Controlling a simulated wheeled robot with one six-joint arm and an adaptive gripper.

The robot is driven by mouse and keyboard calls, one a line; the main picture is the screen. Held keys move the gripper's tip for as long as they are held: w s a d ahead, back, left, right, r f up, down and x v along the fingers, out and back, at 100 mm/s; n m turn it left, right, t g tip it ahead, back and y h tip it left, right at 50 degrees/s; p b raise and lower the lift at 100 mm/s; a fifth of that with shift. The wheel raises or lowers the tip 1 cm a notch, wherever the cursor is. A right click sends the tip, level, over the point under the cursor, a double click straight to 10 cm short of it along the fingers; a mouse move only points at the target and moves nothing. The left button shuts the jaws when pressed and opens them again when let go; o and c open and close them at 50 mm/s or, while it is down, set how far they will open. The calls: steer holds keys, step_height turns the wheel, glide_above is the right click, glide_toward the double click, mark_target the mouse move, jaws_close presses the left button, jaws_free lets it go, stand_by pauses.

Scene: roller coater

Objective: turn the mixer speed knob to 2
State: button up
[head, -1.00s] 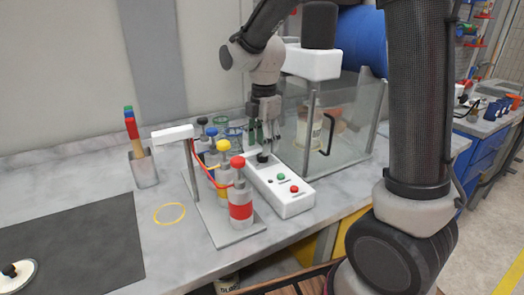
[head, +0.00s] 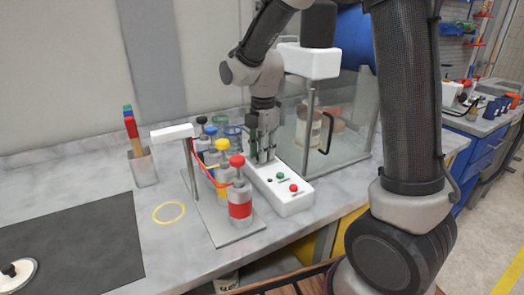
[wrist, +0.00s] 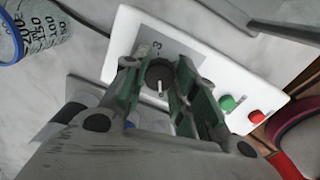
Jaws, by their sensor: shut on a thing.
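The white control box (head: 292,203) sits on the marble bench in front of the glass cabinet. It carries a dark round speed knob (wrist: 160,75) with a pale pointer line, seen in the wrist view. Printed marks lie beside the knob; a 3 is readable, the others are hidden or too small. My gripper (head: 262,160) points down at the box's far end, and its green-padded fingers (wrist: 158,90) are shut on the knob from both sides. The box also has a green button (wrist: 227,102) and a red button (wrist: 255,117).
A rack of colour-capped bottles (head: 240,205) stands close left of the box. The glass cabinet (head: 345,135) with a dark handle is close on the right. A graduated beaker (wrist: 30,30) is near the box's far end. A yellow ring (head: 169,212) lies on clear bench at left.

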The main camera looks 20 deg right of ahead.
steer(key=m, duration=0.5)
steer(key=shift+m, duration=0.3)
steer(key=m, duration=1.2)
steer(key=shift+m+h, duration=0.3)
steer(key=m, duration=0.5)
steer(key=shift+m, duration=0.4)
steer(key=o, duration=1.1)
steer(key=shift+c, duration=0.2)
